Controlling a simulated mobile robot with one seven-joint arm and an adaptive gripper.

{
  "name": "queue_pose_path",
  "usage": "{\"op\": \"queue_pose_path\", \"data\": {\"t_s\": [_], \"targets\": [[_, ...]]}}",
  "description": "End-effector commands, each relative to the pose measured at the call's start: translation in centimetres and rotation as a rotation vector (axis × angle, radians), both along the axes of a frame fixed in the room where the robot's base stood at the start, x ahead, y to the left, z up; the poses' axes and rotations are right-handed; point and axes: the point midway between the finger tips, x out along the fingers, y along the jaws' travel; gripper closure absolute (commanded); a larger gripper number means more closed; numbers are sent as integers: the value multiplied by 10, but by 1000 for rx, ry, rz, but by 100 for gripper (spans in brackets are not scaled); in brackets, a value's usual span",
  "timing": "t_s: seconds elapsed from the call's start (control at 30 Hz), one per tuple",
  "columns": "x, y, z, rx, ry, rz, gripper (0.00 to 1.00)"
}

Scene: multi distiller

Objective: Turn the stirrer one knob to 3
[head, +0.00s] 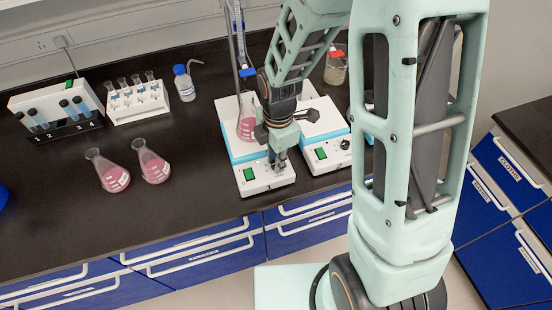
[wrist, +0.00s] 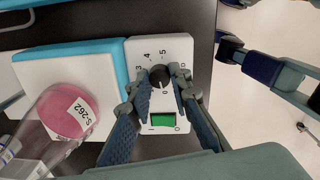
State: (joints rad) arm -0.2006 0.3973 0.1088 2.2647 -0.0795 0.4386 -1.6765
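The stirrer in the wrist view (wrist: 215,55) has a white front panel with a black round knob (wrist: 158,75), dial numbers and a green switch (wrist: 162,120). The numbers 3, 4 and 5 show around the knob; a small white mark shows on its side toward the switch. My gripper (wrist: 160,74) has one finger on either side of the knob, tips close to it; I cannot tell whether they touch it. In the head view my gripper (head: 279,160) points down at the left stirrer's front panel (head: 263,182) and hides its knob.
A flask of pink liquid (head: 246,129) stands on the left stirrer's plate. A second stirrer (head: 325,152) stands close on the right. Two pink flasks (head: 152,165), tube racks (head: 137,102) and a bottle (head: 184,84) stand left on the black bench (head: 215,215).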

Motion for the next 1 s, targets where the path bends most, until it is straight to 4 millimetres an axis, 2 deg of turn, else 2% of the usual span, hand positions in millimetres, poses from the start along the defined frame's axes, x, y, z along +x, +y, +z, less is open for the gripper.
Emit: {"op": "queue_pose_path", "data": {"t_s": [0.03, 0.1, 0.53, 1.0], "targets": [[0, 0, 0, 0, 0, 0, 93], [0, 0, 0, 0, 0, 0, 100], [0, 0, -1, 0, -1, -72, 100], [0, 0, -2, -1, -1, -459, 100]]}}
